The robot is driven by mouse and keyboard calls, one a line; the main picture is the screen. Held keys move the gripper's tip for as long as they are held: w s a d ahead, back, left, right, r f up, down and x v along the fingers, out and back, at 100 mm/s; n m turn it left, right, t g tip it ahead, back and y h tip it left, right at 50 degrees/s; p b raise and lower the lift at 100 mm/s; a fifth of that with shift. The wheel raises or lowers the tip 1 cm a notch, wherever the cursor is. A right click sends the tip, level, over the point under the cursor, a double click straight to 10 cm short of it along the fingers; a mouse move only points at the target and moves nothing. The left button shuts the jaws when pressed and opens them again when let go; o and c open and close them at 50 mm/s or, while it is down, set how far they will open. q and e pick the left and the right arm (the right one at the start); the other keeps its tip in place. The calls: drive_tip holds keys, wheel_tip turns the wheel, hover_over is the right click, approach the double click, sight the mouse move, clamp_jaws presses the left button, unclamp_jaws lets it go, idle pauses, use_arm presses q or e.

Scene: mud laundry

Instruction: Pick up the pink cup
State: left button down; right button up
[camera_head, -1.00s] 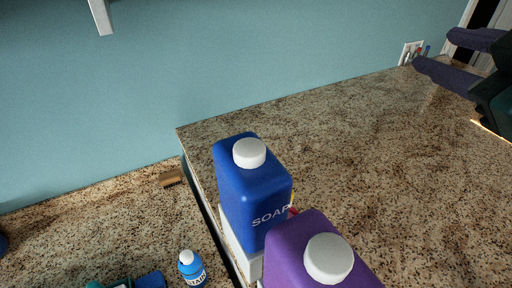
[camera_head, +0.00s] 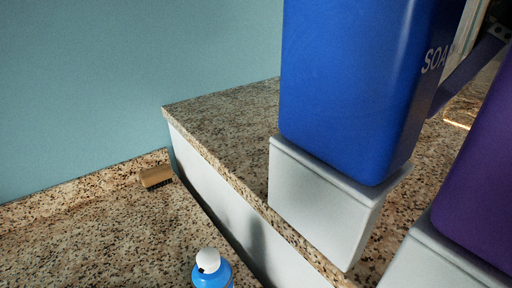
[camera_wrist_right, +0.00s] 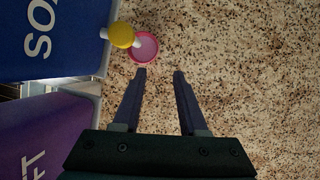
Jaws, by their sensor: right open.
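The pink cup (camera_wrist_right: 145,47) shows in the right wrist view, round and seen from above, on the speckled counter near the top of the picture. A yellow rounded thing (camera_wrist_right: 121,35) with white parts overlaps its left edge; I cannot tell whether it is in the cup or beside it. My right gripper (camera_wrist_right: 160,72) is open and empty, its fingertips just short of the cup, with the left fingertip close to the rim. In the head view the cup is hidden, and only part of my right gripper shows behind the blue bottle. My left gripper is not in view.
A blue soap bottle (camera_head: 345,85) and a purple bottle (camera_head: 485,180) stand on white blocks at the counter edge, left of my right gripper in the wrist view. A brush (camera_head: 156,177) and small blue bottle (camera_head: 212,272) sit on the lower counter. Counter right of the cup is clear.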

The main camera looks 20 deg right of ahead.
drive_tip(key=p+x, duration=0.1)
drive_tip(key=x, duration=0.2)
drive_tip(key=p+x, duration=0.1)
drive_tip(key=x, duration=0.3)
drive_tip(key=a+p+x, duration=0.1)
drive_tip(key=x, duration=0.2)
drive_tip(key=shift+a+f+p, duration=0.1)
drive_tip(key=shift+f+p, duration=0.05)
drive_tip(key=shift+p, duration=0.15)
drive_tip(key=shift+f, duration=0.25)
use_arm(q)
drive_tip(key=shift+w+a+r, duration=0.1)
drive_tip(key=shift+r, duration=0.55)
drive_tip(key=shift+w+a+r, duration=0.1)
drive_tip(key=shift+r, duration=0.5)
use_arm(e)
clamp_jaws()
